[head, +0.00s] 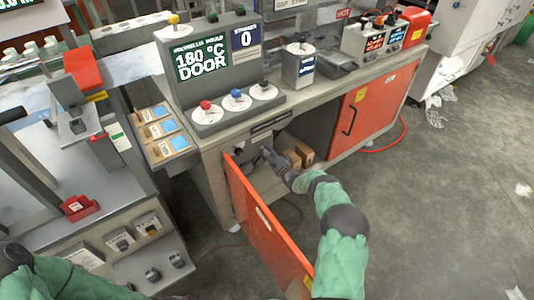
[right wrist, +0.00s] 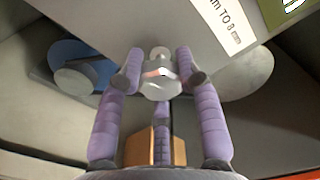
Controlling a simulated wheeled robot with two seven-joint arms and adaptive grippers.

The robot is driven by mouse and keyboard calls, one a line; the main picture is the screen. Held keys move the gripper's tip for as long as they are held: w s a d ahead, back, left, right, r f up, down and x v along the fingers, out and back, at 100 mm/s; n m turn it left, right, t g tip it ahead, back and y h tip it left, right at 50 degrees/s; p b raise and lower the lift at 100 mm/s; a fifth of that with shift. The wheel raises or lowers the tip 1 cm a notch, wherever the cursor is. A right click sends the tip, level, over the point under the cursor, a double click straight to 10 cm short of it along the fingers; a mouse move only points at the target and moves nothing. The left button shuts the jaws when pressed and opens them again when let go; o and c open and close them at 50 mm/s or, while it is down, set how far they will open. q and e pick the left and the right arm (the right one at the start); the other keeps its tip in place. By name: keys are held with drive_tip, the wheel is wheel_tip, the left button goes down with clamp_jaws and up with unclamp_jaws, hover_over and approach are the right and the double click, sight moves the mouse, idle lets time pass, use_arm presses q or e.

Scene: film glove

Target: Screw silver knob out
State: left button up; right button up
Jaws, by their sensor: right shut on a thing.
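The silver knob (right wrist: 160,82) shows in the right wrist view, on the underside of a grey panel beside a white label. My right gripper (right wrist: 157,85) is shut on it, with its purple fingers around the knob from several sides. The knob cannot be made out there. My left arm shows only at the bottom left corner, and its gripper is out of view.
An orange cabinet door (head: 262,228) stands open to the left of my right forearm. Cardboard boxes (head: 303,153) sit inside the cabinet. A control panel with red, blue and black knobs (head: 236,103) stands on the bench.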

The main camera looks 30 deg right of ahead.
drive_tip(key=o, duration=1.2)
drive_tip(key=shift+w+a, duration=0.1)
drive_tip(key=shift+a, duration=0.05)
drive_tip(key=shift+c, duration=0.2)
drive_tip(key=shift+s, duration=0.6)
drive_tip(key=s+d, duration=0.1)
drive_tip(key=s, duration=0.9)
drive_tip(key=shift+s, duration=0.4)
